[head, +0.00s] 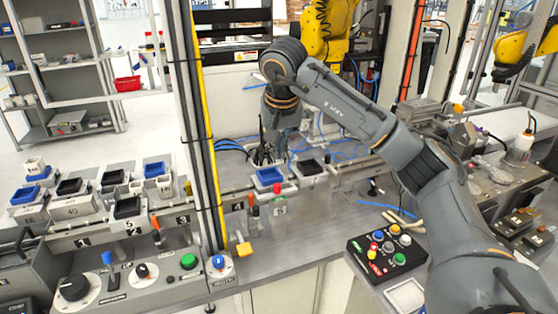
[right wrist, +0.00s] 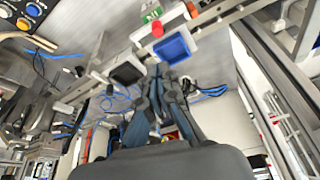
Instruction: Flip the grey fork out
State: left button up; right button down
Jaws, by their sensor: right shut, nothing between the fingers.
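My right gripper (head: 266,154) reaches down from the long grey arm, behind the blue bin on the rail. It is shut and empty. In the right wrist view its dark fingers (right wrist: 160,78) point up toward the blue bin and the black bin. I cannot pick out the grey fork for certain in either view; it may be hidden behind the gripper or the bins. My left gripper is not in view.
A red knob (head: 278,188) stands nearby. A button box (head: 385,252) lies at the front right. A post with a yellow cable (head: 205,110) rises at the left.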

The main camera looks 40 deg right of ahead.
aim_at(276, 188)
jog(key=p+x, duration=0.1)
jog(key=x, duration=0.7)
jog(key=shift+f, duration=0.15)
jog(key=shift+w+f, duration=0.2)
jog(key=shift+f, duration=0.3)
jog(key=shift+s+a, duration=0.1)
jog(key=shift+s, duration=0.05)
